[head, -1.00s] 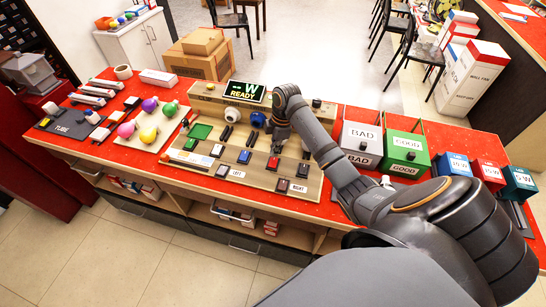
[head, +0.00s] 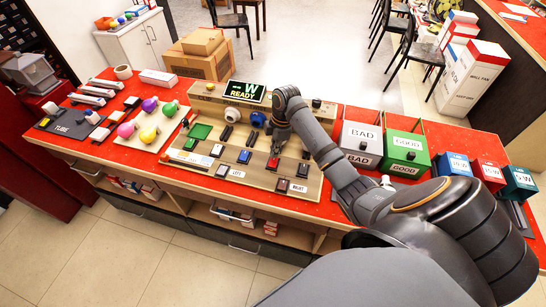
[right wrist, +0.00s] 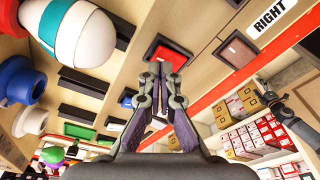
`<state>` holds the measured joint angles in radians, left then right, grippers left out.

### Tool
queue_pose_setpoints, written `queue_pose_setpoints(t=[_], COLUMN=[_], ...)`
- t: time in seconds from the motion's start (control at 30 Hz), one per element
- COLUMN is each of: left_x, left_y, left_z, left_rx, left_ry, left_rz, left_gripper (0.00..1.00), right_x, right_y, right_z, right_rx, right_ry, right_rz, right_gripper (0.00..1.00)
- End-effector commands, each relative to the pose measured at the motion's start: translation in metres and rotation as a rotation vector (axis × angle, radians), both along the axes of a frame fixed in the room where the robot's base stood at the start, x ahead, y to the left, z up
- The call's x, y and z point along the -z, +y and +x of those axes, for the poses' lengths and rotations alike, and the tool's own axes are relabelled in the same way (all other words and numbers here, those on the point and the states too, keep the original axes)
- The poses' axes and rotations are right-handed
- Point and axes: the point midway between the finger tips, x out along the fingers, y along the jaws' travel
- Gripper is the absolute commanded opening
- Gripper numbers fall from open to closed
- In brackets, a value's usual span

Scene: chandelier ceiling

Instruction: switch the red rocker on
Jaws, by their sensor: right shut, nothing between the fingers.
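The red rocker (head: 272,163) sits in a dark frame on the wooden control panel (head: 205,169), right of the panel's middle. It also shows in the right wrist view (right wrist: 169,51), at top centre. My right gripper (head: 276,149) is over the panel just behind the rocker. In the right wrist view its two fingers (right wrist: 161,68) are together and empty, with the tips overlapping the rocker's near edge. I cannot tell whether they touch it or which way it is tilted. My left gripper is out of view.
Blue, black and other coloured switches surround the rocker; a RIGHT label (right wrist: 273,19) lies nearby. A READY display (head: 245,92) stands at the panel's back. BAD (head: 361,145) and GOOD (head: 405,153) boxes stand right of my arm. Coloured bulbs (head: 149,104) lie to the left.

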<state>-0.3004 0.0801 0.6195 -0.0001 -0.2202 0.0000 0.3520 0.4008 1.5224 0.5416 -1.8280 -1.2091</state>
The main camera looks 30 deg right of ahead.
Motion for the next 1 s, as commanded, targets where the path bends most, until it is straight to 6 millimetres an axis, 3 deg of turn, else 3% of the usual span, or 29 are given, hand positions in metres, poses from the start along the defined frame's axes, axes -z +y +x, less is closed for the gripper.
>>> queue_pose_setpoints(t=[1.0], left_x=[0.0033], left_y=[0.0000], left_z=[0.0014], left_rx=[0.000], left_ry=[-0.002], left_rz=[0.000], left_gripper=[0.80], right_x=[0.0087], right_y=[0.0001], right_z=[0.0001], right_rx=[0.000], right_ry=[0.000], right_rz=[0.000], right_gripper=[0.00])
